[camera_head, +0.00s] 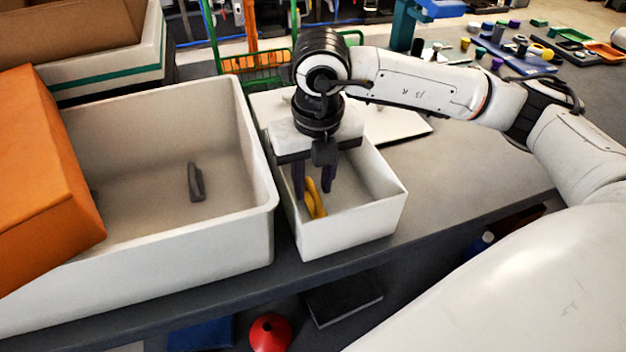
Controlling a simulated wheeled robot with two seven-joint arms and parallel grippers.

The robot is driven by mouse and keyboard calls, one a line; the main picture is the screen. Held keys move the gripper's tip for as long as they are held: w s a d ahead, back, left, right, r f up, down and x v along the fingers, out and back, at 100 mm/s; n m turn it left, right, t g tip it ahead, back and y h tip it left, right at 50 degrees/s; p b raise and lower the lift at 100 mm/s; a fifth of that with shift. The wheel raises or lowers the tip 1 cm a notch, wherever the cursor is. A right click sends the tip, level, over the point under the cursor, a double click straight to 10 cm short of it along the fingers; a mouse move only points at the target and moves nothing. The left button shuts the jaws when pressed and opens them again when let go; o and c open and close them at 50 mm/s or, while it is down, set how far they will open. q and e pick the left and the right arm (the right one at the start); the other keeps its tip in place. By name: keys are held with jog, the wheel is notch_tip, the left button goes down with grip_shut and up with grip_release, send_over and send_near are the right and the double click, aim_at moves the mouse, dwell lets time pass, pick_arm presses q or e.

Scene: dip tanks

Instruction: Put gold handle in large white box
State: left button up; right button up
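The gold handle (315,200) is a yellow curved piece inside the small white box (345,235), near its left side. My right gripper (314,188) points straight down into that box, with its two dark fingers apart on either side of the handle's upper part. Whether the fingers touch the handle cannot be told. The large white box (150,283) stands to the left of the small one. A grey handle (195,182) is inside it. My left gripper is not in view.
An orange box (50,175) covers the left part of the large white box. A white board (400,122) lies behind the small box. Free grey table (465,180) is to the right. Several small coloured parts lie at the back right. A red cone (270,333) is below the table edge.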

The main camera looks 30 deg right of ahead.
aim_at(317, 194)
notch_tip(317, 194, up, 12)
jog(key=s, duration=0.1)
jog(key=shift+s+a+r, duration=0.15)
jog(key=shift+s+a, duration=0.05)
dwell(0.4)
jog(key=shift+d, duration=0.1)
